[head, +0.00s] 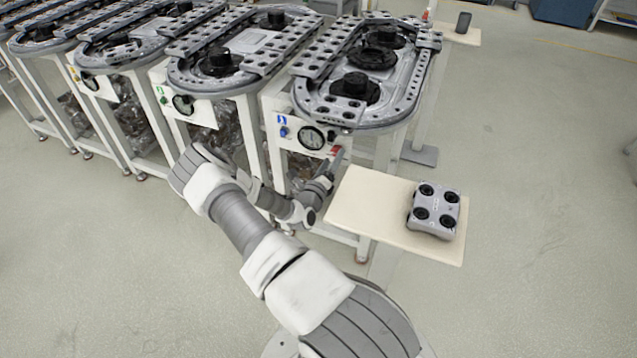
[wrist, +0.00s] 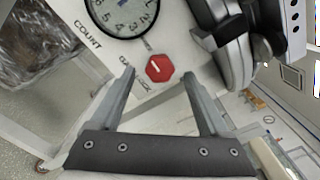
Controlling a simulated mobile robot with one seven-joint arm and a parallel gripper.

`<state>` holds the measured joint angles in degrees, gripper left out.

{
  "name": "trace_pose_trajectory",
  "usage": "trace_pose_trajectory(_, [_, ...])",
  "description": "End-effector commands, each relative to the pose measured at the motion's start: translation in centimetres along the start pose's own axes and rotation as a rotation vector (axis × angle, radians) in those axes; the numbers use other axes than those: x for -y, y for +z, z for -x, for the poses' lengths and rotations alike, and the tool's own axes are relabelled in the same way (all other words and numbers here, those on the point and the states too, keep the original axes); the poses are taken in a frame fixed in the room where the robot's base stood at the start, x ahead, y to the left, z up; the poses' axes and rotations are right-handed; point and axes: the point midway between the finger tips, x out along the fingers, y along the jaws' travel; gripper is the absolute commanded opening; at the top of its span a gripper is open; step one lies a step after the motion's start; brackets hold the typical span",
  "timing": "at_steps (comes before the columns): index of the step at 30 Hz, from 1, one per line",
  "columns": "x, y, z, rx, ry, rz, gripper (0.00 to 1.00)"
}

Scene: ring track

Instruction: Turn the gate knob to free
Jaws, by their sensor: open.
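The gate knob is a red, many-sided knob (wrist: 159,67) with a white pointer line, on a white panel. In the wrist view the line slants toward the upper left. The lettering beside the knob is partly hidden by my left finger. My gripper (wrist: 158,76) is open and empty, one fingertip on each side of the knob in the picture; I cannot tell whether they touch it. In the head view the knob shows as a small red spot (head: 336,150) at the front of the nearest track stand, with my gripper (head: 338,157) at it.
A round dial (wrist: 122,12) sits beside the knob, and a blue knob (head: 283,131) is left of the dial. The oval ring track (head: 400,110) overhangs the panel. A cream side table (head: 375,205) with a grey four-wheeled device (head: 435,211) stands to the right. Open floor lies beyond.

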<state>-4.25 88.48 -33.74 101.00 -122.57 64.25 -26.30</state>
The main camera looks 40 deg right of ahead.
Motion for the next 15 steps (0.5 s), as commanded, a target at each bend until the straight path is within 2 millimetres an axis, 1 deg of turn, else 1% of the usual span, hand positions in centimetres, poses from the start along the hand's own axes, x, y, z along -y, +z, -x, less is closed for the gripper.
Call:
trace_pose_trajectory(1, [-0.1,0.1,1.3,0.000,0.004,0.003,0.79])
trace_pose_trajectory(9, [-0.1,0.1,8.1,0.001,0.004,0.001,0.79])
trace_pose_trajectory(12, [-0.1,0.1,10.3,0.001,0.003,0.001,0.79])
trace_pose_trajectory(15, [-0.1,0.1,12.1,0.002,0.003,0.001,0.79])
